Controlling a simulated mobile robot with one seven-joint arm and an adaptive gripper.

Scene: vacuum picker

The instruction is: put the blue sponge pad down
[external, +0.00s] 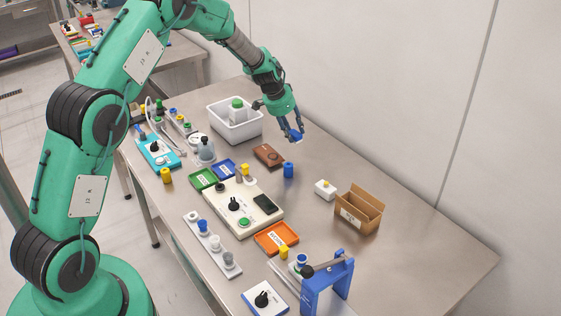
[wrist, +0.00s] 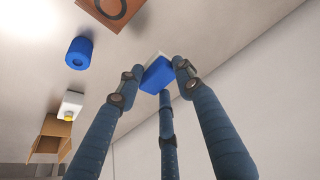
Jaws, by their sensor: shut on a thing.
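The blue sponge pad (wrist: 156,75) is a small blue block with a whitish side, held between the fingertips of my gripper (wrist: 158,80) in the wrist view. My gripper has three blue jointed fingers, and they are shut on the pad. In the external view my gripper (external: 293,135) hangs over the back part of the steel table (external: 400,240), with the pad (external: 297,138) at its tips. The pad appears to be above the table surface; the exact height is hard to tell.
A blue cylinder (external: 288,170) and a brown block (external: 268,155) stand near below my gripper. A white bin (external: 235,128) is to the left. A white box with a yellow button (external: 325,189) and a cardboard box (external: 358,212) are to the right. Bare table lies along the wall.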

